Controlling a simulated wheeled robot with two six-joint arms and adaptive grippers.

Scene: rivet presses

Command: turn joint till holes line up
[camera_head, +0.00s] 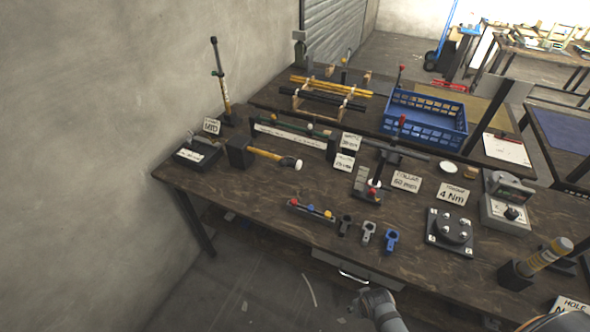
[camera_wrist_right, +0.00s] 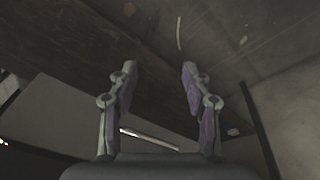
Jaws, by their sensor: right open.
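My right gripper (camera_wrist_right: 159,69) is open and empty in the right wrist view, its two fingers apart. In the head view a grey gripper (camera_head: 373,300), which appears to be the same one, is low at the table's front edge, beside the drawer handle. On the table behind it stand three small ring-ended parts: black (camera_head: 345,225), grey (camera_head: 368,232) and blue (camera_head: 391,240). A dark plate with a round, bolted piece (camera_head: 452,232) lies to their right. I cannot tell which part is the joint, and no holes are clear. My left gripper is not in view.
A drawer (camera_head: 372,283) with a pale handle (camera_head: 353,277) is under the table front; the handle also shows in the wrist view (camera_wrist_right: 150,139). A hammer (camera_head: 270,155), a blue crate (camera_head: 425,118) and a grey gauge (camera_head: 508,205) stand on the table. The left front tabletop is clear.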

